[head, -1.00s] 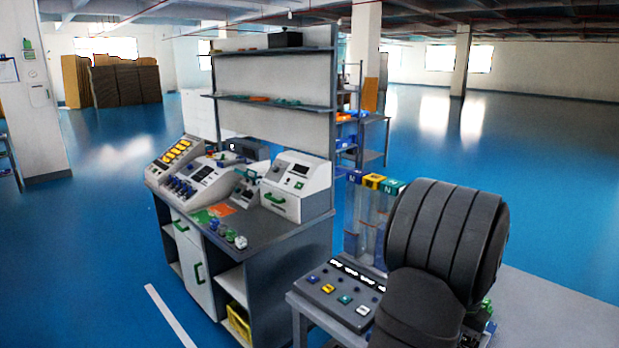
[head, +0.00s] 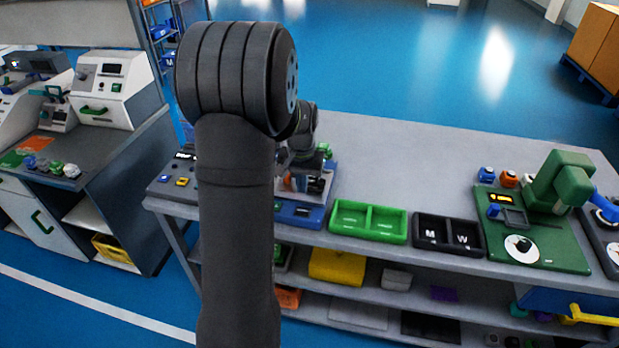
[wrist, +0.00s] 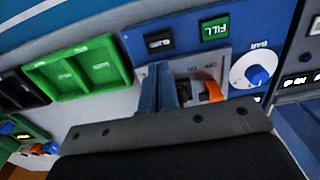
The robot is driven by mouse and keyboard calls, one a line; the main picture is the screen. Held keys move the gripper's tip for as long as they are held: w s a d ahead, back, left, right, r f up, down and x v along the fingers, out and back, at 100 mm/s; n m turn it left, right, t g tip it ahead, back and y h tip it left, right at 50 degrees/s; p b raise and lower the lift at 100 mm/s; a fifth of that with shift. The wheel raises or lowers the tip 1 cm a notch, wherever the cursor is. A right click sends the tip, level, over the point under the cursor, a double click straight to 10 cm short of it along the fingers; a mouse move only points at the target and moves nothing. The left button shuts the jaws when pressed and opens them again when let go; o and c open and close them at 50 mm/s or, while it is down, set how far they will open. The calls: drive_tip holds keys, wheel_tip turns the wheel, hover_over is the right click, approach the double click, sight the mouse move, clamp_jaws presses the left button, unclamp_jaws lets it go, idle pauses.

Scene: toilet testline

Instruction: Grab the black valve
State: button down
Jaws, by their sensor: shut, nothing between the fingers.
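The blue test panel (wrist: 135,45) is close below the wrist camera. It has a black button, a green FILL button (wrist: 215,30), a white dial with a blue knob (wrist: 257,74), and a grey plate with an orange lever (wrist: 212,92). My gripper (wrist: 160,70) is shut and empty, its blue-grey fingers over the left part of the grey plate. A dark part shows between the fingers and the lever; I cannot tell whether it is the black valve. In the head view the blue panel (head: 298,214) is on the bench, partly hidden by my arm.
A green two-part tray (head: 368,221) and a black tray marked M and W (head: 447,234) sit right of the panel. A green machine (head: 560,183) stands further right. A button console (head: 177,178) is at left. The bench top (head: 400,160) behind the trays is clear.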

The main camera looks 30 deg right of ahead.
idle(0.4)
drive_tip(key=c, duration=0.8)
unclamp_jaws()
drive_tip(key=shift+o, duration=0.2)
wheel_tip(320, 180, up, 9)
drive_tip(key=t+h, duration=0.3)
hover_over(313, 180)
drive_tip(key=s+a, duration=0.3)
drive_tip(key=a, duration=0.1)
drive_tip(key=x, duration=1.6)
drive_tip(key=shift+w+d+f, duration=0.1)
drive_tip(key=shift+d+f, duration=0.05)
drive_tip(key=shift+f, duration=0.2)
